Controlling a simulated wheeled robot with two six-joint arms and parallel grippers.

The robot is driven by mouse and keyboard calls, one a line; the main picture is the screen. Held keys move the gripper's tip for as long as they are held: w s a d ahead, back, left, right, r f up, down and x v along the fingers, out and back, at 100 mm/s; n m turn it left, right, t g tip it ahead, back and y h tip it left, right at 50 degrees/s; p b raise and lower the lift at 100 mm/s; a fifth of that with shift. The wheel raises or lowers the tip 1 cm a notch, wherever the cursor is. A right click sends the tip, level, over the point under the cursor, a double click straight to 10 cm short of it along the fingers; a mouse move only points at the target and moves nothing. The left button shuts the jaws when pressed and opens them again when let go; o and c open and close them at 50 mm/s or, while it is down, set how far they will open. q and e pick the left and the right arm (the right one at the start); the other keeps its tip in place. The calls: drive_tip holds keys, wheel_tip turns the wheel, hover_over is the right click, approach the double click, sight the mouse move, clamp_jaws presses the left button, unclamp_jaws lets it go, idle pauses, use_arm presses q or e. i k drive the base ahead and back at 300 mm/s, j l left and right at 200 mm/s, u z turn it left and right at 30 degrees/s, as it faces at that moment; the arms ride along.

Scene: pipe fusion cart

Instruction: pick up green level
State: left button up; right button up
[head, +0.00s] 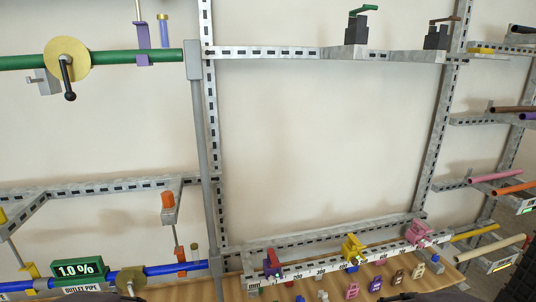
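A green lever-shaped handle (363,10) sits on top of a dark grey block (356,32) on the upper metal shelf, right of the top middle in the head view. No other view is given. Neither of my grippers shows in the head view, so whether they are open or shut is hidden.
A brown-handled dark block (436,40) stands on the same shelf rail (300,52). A green pipe (110,57) runs at upper left, and a blue pipe (180,268) at lower left. A wooden table (445,277) with small colored parts lies below. The middle wall area is clear.

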sight(86, 270)
drive_tip(key=u, duration=1.6)
